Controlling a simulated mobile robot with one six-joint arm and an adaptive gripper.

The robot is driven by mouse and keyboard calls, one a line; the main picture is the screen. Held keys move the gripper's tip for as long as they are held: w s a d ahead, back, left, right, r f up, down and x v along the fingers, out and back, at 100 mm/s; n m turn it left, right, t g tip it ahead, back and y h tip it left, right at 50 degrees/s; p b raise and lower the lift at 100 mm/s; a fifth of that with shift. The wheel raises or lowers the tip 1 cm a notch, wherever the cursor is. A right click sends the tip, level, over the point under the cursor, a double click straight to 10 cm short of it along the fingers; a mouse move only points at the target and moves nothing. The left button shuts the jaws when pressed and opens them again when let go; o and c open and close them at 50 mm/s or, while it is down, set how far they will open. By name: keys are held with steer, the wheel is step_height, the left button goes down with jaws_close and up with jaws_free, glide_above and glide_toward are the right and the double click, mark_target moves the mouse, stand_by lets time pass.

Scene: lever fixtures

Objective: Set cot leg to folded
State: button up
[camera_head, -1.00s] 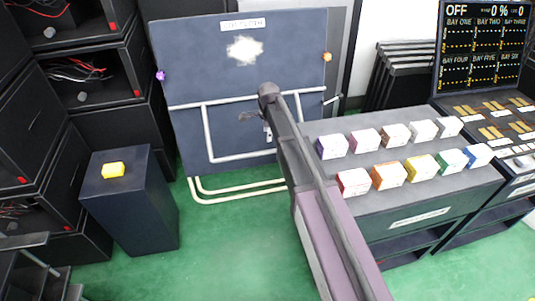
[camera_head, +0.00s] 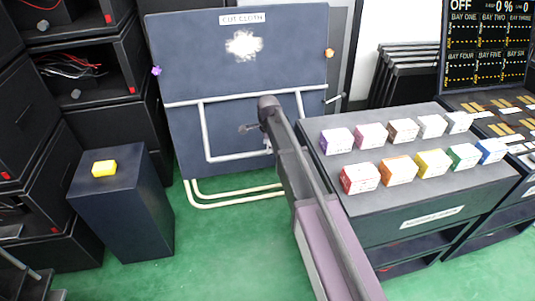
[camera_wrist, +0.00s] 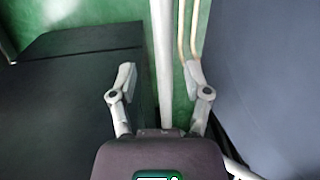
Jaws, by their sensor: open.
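The cot is a dark blue upright panel (camera_head: 240,75) with a "cloth" label at its top in the head view. A white tubular U-shaped leg (camera_head: 205,130) hangs against its lower front, below a white crossbar. Cream tubes (camera_head: 225,203) lie lower, near the floor. My gripper (camera_head: 258,135) is in front of the leg's right part, partly hidden by my arm. In the wrist view, my gripper (camera_wrist: 160,75) is open, with a white tube (camera_wrist: 162,55) running between its fingers in the picture. I cannot tell whether they touch it.
A dark bench (camera_head: 450,185) with several coloured boxes stands close to the right of my arm. A dark pedestal (camera_head: 125,215) with a yellow block (camera_head: 104,168) stands at left. Black cabinets line the left side. Green floor (camera_head: 225,250) is open between pedestal and arm.

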steer(key=shift+w+f+b, duration=0.1)
steer(key=shift+f+b, duration=0.75)
steer(key=shift+f, duration=0.25)
jaws_close()
